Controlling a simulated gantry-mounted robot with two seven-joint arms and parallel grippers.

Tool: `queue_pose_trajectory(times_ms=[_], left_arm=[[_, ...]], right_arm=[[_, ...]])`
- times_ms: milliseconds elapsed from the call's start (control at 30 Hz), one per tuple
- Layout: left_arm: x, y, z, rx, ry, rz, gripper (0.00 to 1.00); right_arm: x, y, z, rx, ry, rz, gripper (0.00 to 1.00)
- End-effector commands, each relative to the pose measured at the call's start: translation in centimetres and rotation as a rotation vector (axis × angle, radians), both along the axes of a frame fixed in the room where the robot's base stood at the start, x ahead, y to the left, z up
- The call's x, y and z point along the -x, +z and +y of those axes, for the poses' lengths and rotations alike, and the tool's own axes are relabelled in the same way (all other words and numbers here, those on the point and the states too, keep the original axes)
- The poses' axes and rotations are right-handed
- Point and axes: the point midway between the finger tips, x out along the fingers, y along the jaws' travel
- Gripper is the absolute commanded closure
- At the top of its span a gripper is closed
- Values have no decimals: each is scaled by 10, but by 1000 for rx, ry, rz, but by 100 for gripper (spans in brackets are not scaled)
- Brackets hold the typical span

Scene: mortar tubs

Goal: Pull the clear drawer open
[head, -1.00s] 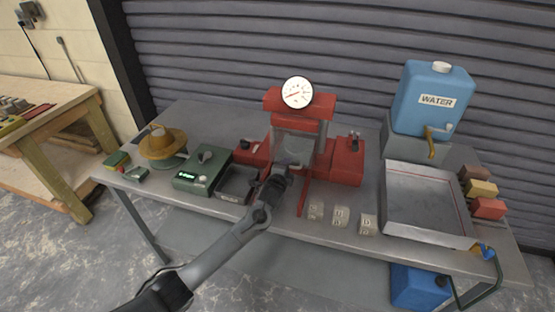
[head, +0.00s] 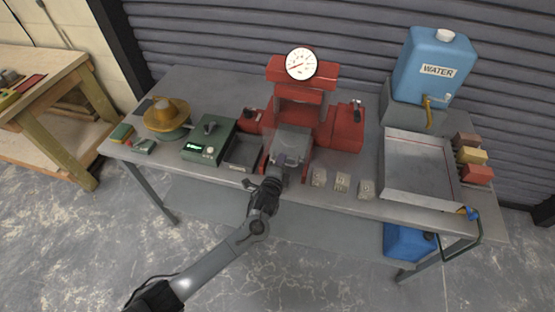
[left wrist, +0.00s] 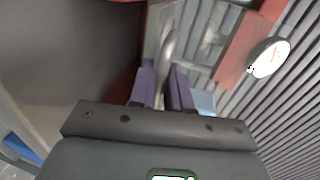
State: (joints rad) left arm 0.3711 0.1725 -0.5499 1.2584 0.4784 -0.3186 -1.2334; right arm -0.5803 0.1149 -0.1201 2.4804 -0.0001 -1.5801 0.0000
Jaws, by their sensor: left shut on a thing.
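The red press (head: 343,132) with a round white gauge (head: 301,63) stands at the middle of the bench. The clear drawer (head: 292,140) sticks out of its front between the red side rails. My left gripper (head: 281,161) is at the drawer's front, near the bench's front edge. In the left wrist view its purple fingers (left wrist: 163,88) are shut on the drawer's silver curved handle (left wrist: 168,45). The fingers hide part of the handle. My right gripper is in neither view.
Left of the press are a dark open tray (head: 243,153), a green box (head: 209,141) and a brown hat-shaped thing (head: 167,112).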

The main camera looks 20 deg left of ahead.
Motion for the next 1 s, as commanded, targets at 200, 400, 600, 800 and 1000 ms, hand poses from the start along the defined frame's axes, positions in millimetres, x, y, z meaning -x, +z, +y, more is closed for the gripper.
queue_pose_trajectory(times_ms=[200, 400, 600, 800, 1000], left_arm=[[0, 0, 1, 0, 1, 0, 70], [0, 0, 1, 0, 0, 1, 70], [9, 3, 0, 0, 0, -1, 70], [37, 8, -3, 0, 0, 1, 70], [71, 15, -7, 0, -1, 2, 70]], right_arm=[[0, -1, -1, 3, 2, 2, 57], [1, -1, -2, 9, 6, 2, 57], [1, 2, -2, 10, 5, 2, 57], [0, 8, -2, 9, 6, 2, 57], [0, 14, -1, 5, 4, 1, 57]])
